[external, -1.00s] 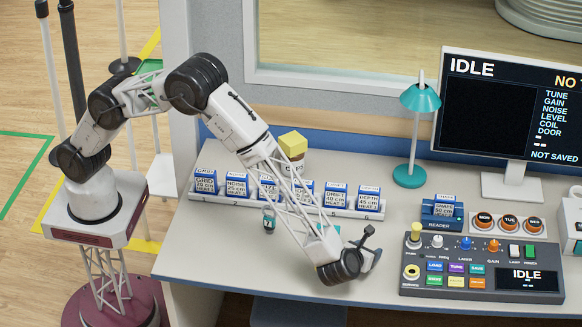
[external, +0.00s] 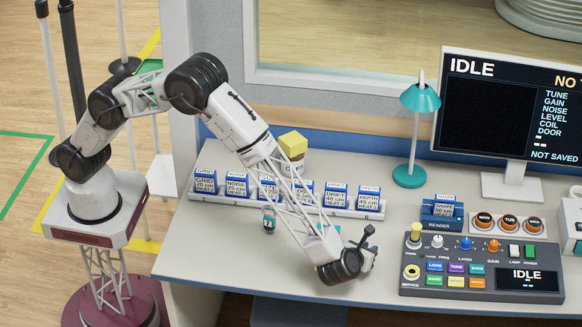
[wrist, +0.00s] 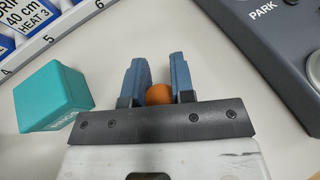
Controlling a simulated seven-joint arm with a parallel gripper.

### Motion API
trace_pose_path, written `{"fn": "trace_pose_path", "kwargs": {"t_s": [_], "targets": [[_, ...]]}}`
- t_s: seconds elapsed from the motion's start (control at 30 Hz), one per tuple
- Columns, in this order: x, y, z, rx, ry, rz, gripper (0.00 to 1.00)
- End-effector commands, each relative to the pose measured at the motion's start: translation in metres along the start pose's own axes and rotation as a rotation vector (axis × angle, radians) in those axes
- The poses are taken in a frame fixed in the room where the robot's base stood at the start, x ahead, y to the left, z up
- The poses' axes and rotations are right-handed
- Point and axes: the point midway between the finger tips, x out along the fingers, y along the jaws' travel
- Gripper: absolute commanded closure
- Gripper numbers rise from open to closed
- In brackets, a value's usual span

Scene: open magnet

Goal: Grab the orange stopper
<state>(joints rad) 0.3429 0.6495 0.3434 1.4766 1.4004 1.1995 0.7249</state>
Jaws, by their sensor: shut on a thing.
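The orange stopper (wrist: 158,95) shows in the wrist view as a rounded orange top between the two blue-grey fingers of my gripper (wrist: 158,65). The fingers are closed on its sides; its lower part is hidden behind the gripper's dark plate. In the external view my gripper (external: 367,258) is low over the front of the desk, left of the control console. The stopper cannot be made out there.
A teal box (wrist: 50,95) stands just left of the gripper; in the external view it is mostly behind my arm. The console (external: 480,270) is close on the right. A rack of labelled cartridges (external: 285,200) and a teal lamp (external: 409,176) stand behind.

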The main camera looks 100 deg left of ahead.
Motion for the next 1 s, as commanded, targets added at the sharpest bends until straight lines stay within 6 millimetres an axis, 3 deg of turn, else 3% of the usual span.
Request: {"fn": "trace_pose_path", "kwargs": {"t_s": [0.37, 1.0], "targets": [[-0.004, 0.000, 0.009, 0.000, 0.000, 0.000, 0.99], [-0.035, 0.000, 0.085, 0.000, 0.000, 0.000, 0.99]]}}
